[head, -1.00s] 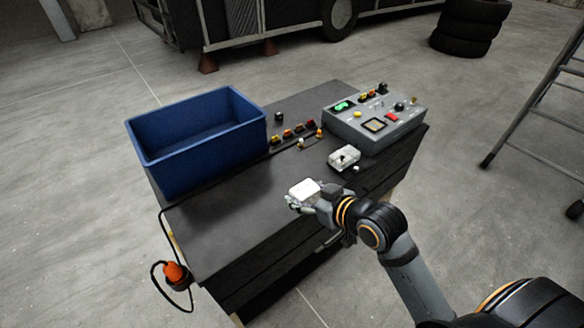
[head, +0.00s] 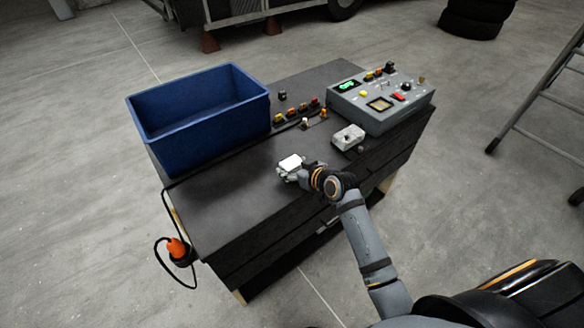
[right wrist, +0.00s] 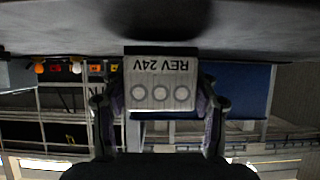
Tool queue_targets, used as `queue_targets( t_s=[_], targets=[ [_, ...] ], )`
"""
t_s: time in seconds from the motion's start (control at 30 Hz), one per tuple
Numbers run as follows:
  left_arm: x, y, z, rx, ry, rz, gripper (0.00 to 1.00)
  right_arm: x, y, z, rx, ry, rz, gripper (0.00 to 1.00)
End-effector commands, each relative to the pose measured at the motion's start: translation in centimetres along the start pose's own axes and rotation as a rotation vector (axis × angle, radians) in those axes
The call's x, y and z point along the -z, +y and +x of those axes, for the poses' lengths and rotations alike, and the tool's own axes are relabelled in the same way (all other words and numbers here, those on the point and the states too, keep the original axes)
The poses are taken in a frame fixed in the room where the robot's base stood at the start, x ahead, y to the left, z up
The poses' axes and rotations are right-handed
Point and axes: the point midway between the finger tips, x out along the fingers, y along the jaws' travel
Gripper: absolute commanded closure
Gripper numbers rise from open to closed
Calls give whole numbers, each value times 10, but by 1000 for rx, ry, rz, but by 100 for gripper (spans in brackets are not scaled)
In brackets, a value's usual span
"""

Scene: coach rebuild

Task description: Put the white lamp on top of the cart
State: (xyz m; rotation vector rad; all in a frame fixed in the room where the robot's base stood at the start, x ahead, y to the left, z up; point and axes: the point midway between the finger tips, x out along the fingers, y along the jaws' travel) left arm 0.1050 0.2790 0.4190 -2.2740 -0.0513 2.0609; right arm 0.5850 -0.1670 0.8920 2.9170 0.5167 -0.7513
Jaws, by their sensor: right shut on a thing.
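The white lamp (head: 291,162) is a small pale block. In the right wrist view, its face (right wrist: 160,90) shows "REV 24V" upside down and three round marks, with a dark band along one edge. My right gripper (head: 289,175) is shut on it, one finger on each side. It holds the lamp over the bare front part of the cart's dark top (head: 215,205). The lamp is low over the top; I cannot tell whether it touches. My left gripper is not in view.
A blue bin (head: 200,115) stands on the cart's left. A grey control box (head: 380,103), a small pale switch box (head: 348,137) and several coloured lamps (head: 297,112) stand at the right and middle. The front-left top is clear.

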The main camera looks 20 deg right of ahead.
Motion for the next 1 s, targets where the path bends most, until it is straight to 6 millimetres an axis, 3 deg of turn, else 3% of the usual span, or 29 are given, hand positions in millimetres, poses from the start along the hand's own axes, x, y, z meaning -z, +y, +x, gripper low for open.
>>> queue_targets(
  t_s=[0.4, 0.43, 0.6, 1.0],
  targets=[
    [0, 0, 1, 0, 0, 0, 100, -8, 0, 5, -1, 3, -1, 75],
    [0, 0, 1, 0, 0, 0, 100, -9, 0, 5, -1, 3, -1, 39],
    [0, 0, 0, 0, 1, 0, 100, -8, 0, 4, -1, 3, -1, 18],
    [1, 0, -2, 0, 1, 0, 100, -6, 1, -2, -2, 2, -3, 18]
  ],
)
